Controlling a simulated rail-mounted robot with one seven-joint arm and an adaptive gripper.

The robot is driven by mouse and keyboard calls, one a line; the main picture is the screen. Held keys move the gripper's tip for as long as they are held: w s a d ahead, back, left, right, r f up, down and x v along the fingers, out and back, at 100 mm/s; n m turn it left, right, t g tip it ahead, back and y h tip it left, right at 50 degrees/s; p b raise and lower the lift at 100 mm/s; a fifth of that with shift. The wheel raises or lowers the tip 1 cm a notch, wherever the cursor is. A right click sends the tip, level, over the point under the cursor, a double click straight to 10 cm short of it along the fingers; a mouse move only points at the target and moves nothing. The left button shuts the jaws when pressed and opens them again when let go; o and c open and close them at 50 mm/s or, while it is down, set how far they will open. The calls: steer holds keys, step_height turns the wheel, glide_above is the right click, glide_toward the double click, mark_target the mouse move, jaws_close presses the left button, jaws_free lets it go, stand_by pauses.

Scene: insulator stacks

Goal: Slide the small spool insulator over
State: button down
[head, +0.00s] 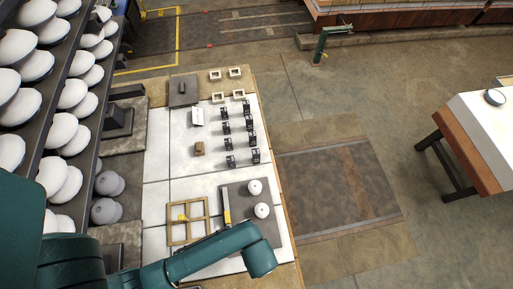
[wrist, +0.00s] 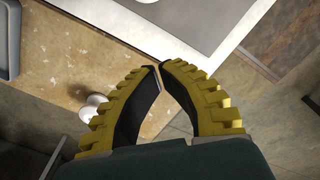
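My gripper (wrist: 159,68) has yellow ribbed fingers with black inner pads. Its fingertips come together almost touching, and nothing shows held between them. A small white rounded piece with two bulges (wrist: 92,107), possibly the spool insulator, sits on the tan speckled board (wrist: 62,75), partly behind the left finger. I cannot tell whether the finger touches it. In the head view my gripper does not show. Two white rounded insulators (head: 255,187) (head: 262,211) stand on a dark plate (head: 236,194) near the bench's front right.
The bench also holds a wooden frame (head: 170,231), several black clips (head: 229,143), a brown block (head: 199,148) and square rings (head: 235,72). White insulator stacks (head: 73,93) line the left.

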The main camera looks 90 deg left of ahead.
steer(key=s+a+m, duration=0.1)
steer(key=a, duration=0.1)
steer(key=s+a+m, duration=0.1)
steer(key=s+a, duration=0.1)
steer(key=s+a+m, duration=0.1)
steer(key=shift+s+a+r+m+t+y, duration=0.15)
steer(key=shift+s+a+m+t+y, duration=0.15)
steer(key=shift+a+m, duration=0.1)
steer(key=s+a+n, duration=0.2)
steer(key=s+n, duration=0.3)
steer(key=s, duration=0.2)
steer(key=f, duration=0.3)
steer(key=f+b, duration=0.1)
steer(key=f, duration=0.6)
steer(key=shift+d+f+b, duration=0.25)
steer(key=shift+b, duration=0.1)
